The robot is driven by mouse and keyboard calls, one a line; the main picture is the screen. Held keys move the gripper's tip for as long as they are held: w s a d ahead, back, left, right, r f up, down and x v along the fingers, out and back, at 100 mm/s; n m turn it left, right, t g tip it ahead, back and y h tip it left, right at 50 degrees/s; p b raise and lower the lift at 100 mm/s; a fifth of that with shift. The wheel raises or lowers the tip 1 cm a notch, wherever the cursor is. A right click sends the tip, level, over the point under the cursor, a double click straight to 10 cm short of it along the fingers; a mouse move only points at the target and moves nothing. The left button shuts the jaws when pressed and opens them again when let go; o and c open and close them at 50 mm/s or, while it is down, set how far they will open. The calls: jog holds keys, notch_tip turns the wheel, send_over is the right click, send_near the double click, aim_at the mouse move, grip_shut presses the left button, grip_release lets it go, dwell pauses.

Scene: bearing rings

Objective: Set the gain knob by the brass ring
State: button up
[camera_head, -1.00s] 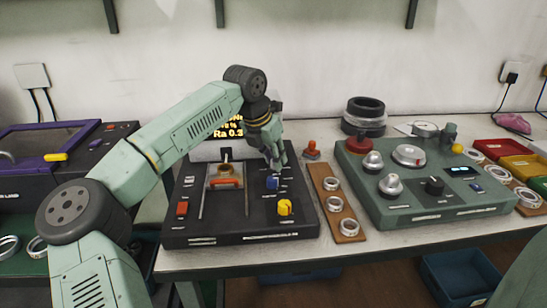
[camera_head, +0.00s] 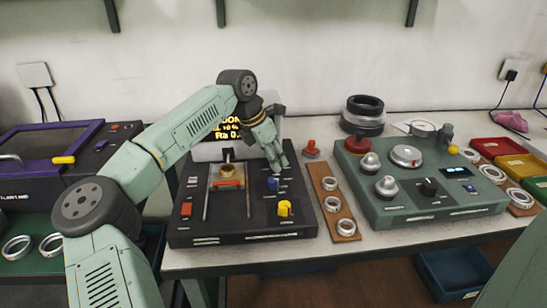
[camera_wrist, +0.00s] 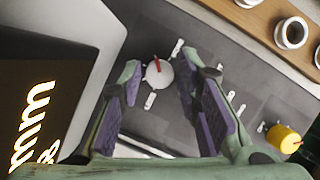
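The brass ring (camera_head: 227,171) sits in the slotted stage of a black instrument (camera_head: 243,224), behind an orange-red bar. This instrument carries a blue knob (camera_head: 273,183) and a yellow knob (camera_head: 284,207); the yellow one also shows in the wrist view (camera_wrist: 284,139). A pale round knob with a red pointer (camera_wrist: 158,74) shows between my fingertips in the wrist view; my gripper hides it in the head view. My gripper (camera_head: 277,162) is open and empty over the instrument's back right. The labels are too small to tell which knob is gain.
A lit screen (camera_head: 222,137) stands behind the instrument, close left of my gripper in the wrist view. A wooden strip with steel rings (camera_head: 333,203) lies to the right, then a green instrument (camera_head: 430,207). A red-orange part (camera_head: 311,148) stands behind the strip.

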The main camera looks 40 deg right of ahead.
jog(key=shift+o, duration=0.9)
jog(key=v, duration=1.2)
jog(key=shift+s+d, duration=0.1)
